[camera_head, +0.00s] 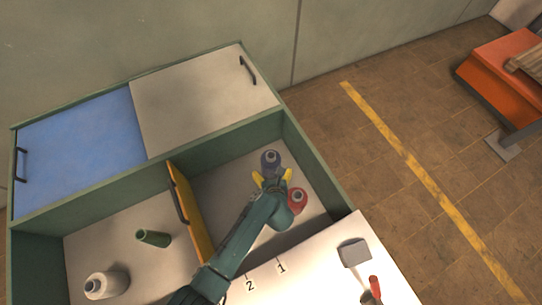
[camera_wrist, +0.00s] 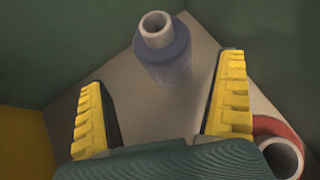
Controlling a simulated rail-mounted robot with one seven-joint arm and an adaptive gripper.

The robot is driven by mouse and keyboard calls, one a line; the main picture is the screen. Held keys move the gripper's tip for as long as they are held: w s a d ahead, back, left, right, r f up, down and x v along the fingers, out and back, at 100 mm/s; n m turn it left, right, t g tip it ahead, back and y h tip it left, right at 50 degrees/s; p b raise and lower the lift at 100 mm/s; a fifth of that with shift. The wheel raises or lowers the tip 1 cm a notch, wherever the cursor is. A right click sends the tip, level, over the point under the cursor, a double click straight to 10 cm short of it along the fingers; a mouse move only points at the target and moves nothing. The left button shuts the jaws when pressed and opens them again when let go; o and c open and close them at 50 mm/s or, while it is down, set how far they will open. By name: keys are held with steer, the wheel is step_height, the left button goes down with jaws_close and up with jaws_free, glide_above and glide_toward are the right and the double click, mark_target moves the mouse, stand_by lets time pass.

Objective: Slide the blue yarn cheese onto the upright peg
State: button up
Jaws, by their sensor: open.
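The blue yarn cheese (camera_head: 270,158), dark blue around a pale hollow core, stands upright in the right bay of the green cabinet. It also shows in the wrist view (camera_wrist: 166,56), top centre, beyond the fingertips. My gripper (camera_head: 272,176) is open, its yellow fingers spread on the near side of the blue cheese. In the wrist view the fingers (camera_wrist: 163,78) have nothing held between them. I cannot make out an upright peg in either view.
A red yarn cheese (camera_head: 297,199) stands close to my right finger. An orange divider panel (camera_head: 190,212) with a handle borders the bay. A grey-headed tool (camera_head: 354,252) lies on the white counter (camera_head: 312,264).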

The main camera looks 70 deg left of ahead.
mark_target(272, 162)
steer(key=b+x, duration=0.2)
steer(key=x, duration=0.3)
steer(key=shift+f, duration=0.15)
steer(key=b+x, duration=0.4)
steer(key=shift+w+a+f, duration=0.2)
steer(key=shift+w, duration=0.05)
steer(key=shift+w+a+b, duration=0.1)
steer(key=shift+a+b, duration=0.25)
steer(key=shift+b, duration=0.05)
steer(key=shift+d, duration=0.1)
steer(key=shift+c, duration=0.2)
steer(key=shift+r, duration=0.15)
steer(key=c, duration=1)
